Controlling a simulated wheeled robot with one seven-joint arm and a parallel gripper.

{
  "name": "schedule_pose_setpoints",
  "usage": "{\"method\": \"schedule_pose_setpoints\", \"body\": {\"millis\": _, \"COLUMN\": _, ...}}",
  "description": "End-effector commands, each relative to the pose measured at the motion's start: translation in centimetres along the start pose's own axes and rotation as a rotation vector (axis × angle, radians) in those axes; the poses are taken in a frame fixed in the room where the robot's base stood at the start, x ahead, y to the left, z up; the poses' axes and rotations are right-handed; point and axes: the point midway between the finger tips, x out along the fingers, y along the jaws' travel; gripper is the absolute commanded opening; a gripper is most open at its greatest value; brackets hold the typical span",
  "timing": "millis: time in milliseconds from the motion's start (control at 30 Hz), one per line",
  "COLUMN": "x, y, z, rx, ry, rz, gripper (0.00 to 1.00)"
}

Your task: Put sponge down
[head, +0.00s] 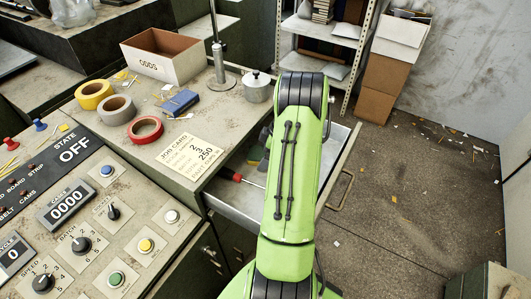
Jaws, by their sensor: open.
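My green arm reaches forward over an open drawer (238,203) below the worktop, and its links hide much of the drawer. My gripper is hidden behind the arm, so its fingertips do not show. I cannot make out the sponge for certain.
The worktop holds an ODDS box (163,62), tape rolls (117,109), a blue box (180,103), a job card (190,156) and a lidded metal pot (257,87). A control panel (75,215) fills the left front. Shelving and cardboard boxes (385,85) stand behind; the floor at right is mostly open.

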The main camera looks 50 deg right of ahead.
Motion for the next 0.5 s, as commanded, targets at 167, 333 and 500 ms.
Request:
{"method": "schedule_pose_setpoints", "body": {"millis": 167, "x": -0.9, "y": 0.1, "z": -0.1, "rx": 0.000, "ry": 0.000, "rz": 0.003, "gripper": 0.97}}
{"method": "schedule_pose_setpoints", "body": {"millis": 333, "x": -5.2, "y": 0.2, "z": -0.1, "rx": 0.000, "ry": 0.000, "rz": 0.007, "gripper": 0.97}}
{"method": "schedule_pose_setpoints", "body": {"millis": 500, "x": -9.7, "y": 0.1, "z": -0.2, "rx": -0.001, "ry": 0.000, "rz": 0.005, "gripper": 0.97}}
